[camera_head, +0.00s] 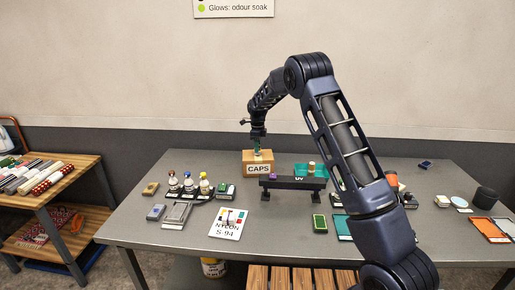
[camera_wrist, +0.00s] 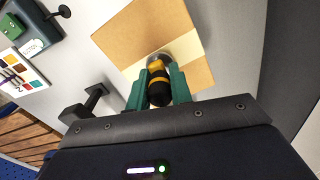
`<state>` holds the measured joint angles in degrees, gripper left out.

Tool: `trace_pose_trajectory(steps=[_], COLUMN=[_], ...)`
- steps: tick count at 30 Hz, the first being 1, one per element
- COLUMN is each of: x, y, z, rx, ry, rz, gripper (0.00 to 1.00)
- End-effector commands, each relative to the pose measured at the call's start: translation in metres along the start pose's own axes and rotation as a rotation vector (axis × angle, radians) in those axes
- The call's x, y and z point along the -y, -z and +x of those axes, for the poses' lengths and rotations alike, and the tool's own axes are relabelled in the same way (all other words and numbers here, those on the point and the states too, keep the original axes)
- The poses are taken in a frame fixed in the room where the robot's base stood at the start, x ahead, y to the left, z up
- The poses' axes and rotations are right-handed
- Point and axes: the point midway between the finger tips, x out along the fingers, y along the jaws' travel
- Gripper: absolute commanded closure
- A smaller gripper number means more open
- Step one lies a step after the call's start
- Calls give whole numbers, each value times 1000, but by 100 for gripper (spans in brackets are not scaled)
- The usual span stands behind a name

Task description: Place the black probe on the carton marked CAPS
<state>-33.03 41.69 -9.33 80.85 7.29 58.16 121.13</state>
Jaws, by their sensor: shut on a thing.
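The cardboard carton marked CAPS (camera_head: 249,159) stands near the back of the grey table. Its tan top with a pale tape strip fills the upper middle of the wrist view (camera_wrist: 135,32). My gripper (camera_head: 258,146) is directly over the carton, pointing down. In the wrist view its green fingers (camera_wrist: 158,88) are shut on the black probe (camera_wrist: 159,95), which has yellow bands and a silvery end. The probe is over the carton top near the tape. I cannot tell whether its lower end touches the cardboard.
A dark stand marked UV (camera_head: 293,183) is close in front and right of the carton, with a teal tray (camera_head: 326,172) behind it. Small bottles (camera_head: 188,183) stand to the left. A NYLON S-94 card (camera_head: 229,223) lies in front.

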Motion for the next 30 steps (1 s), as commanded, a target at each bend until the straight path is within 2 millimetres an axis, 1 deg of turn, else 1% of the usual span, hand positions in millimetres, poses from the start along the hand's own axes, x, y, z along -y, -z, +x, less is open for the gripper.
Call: trace_pose_trajectory(steps=[2, 13, 14, 16, 17, 25, 28, 30], x=[0, 0, 0, 0, 0, 1, 1, 1], y=[0, 0, 0, 0, 0, 0, 0, 0], z=[4, 7, 7, 7, 7, 6, 2, -5], rx=[1, 1, 1, 1, 1, 1, 1, 1], ry=[2, 2, 2, 2, 2, 2, 2, 2], rz=[0, 0, 1, 1, 1, 1, 0, 0], gripper=[100, 100, 73, 59, 57, 57, 57, 57])
